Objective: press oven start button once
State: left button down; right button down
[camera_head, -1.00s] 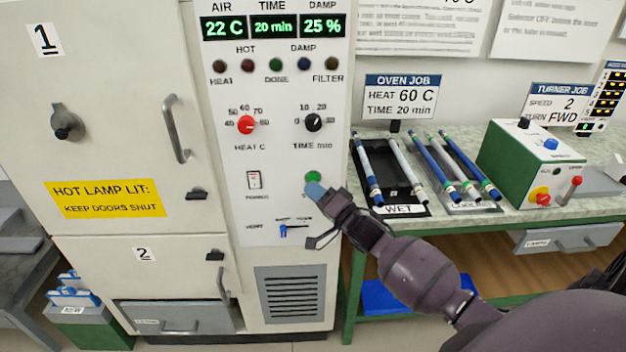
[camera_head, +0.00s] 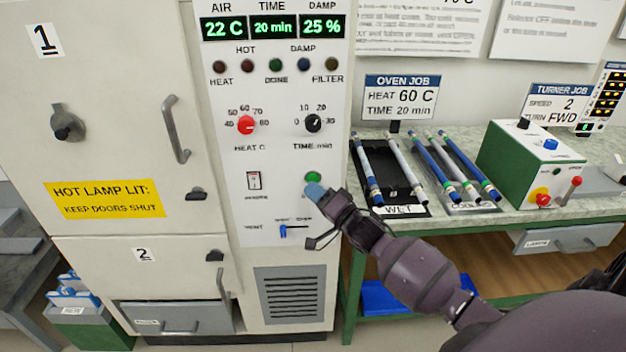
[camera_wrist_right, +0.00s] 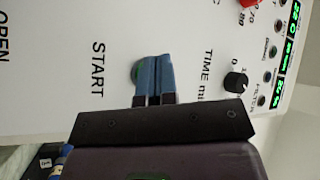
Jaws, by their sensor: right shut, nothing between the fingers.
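The green start button (camera_head: 313,177) is on the oven's white control panel (camera_head: 270,215), below the time knob. In the right wrist view the green button (camera_wrist_right: 136,72) is partly hidden behind my fingers, beside the word START. My right gripper (camera_head: 314,190) is shut and empty, its blue fingertips just below the button in the head view. In the right wrist view the shut fingers of this gripper (camera_wrist_right: 155,60) overlap the button's edge; I cannot tell whether they touch it. My left gripper is not in view.
The red heat knob (camera_head: 246,125), black time knob (camera_head: 313,123), power switch (camera_head: 253,180) and blue vent slider (camera_head: 284,232) are on the same panel. A wet rack (camera_head: 405,211) with rods and a green turner box (camera_head: 520,160) stand on the bench at right.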

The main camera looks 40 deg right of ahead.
dwell(0.3)
dwell(0.5)
jog(key=shift+w, duration=0.1)
jog(key=shift+w+d, duration=0.2)
jog(key=shift+w, duration=0.05)
dwell(0.4)
